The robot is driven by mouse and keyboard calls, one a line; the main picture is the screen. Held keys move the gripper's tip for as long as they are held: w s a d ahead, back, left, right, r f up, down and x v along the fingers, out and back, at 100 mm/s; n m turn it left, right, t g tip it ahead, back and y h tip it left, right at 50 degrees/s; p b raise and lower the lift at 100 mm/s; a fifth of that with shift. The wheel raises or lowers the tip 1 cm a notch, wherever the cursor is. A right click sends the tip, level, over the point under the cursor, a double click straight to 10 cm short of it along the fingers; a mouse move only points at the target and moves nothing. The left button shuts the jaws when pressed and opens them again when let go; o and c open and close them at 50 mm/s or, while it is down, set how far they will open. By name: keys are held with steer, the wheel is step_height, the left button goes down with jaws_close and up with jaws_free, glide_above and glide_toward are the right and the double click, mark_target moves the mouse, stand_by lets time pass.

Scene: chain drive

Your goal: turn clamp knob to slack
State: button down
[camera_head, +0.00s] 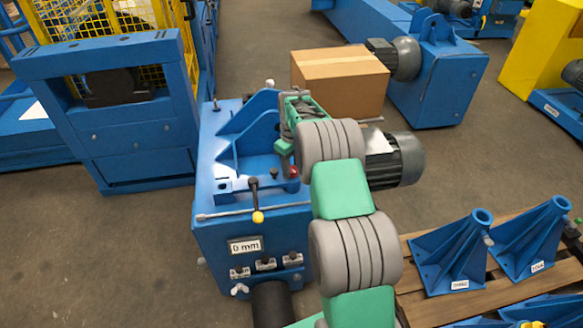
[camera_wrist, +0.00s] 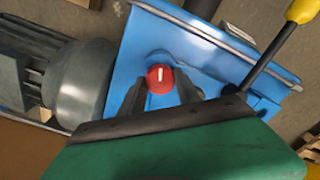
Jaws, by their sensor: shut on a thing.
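The clamp knob (camera_wrist: 160,79) is a small red round knob with a white line, which points about straight up in the wrist view. It sits on the blue machine (camera_head: 212,250). My gripper (camera_wrist: 161,86) is shut on the knob, with one dark finger on each side of it. In the head view, a bit of the red knob (camera_head: 293,171) shows beside my green and grey arm, which hides most of the gripper.
A lever with a yellow end (camera_head: 258,217) stands close by, left of my gripper; it also shows in the wrist view (camera_wrist: 303,10). A grey motor (camera_head: 399,158) is on the right. A "0 mm" plate (camera_head: 245,246) is on the front. A cardboard box (camera_head: 335,85) stands behind.

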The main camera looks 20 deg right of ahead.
mark_target(292, 169)
steer(key=n, duration=0.5)
steer(key=shift+r+n, duration=0.1)
steer(key=shift+n, duration=0.2)
steer(key=n, duration=0.5)
steer(key=shift+n, duration=0.3)
steer(key=c, duration=0.9)
jaws_free()
step_height(292, 169, up, 8)
steer(key=shift+f, duration=0.1)
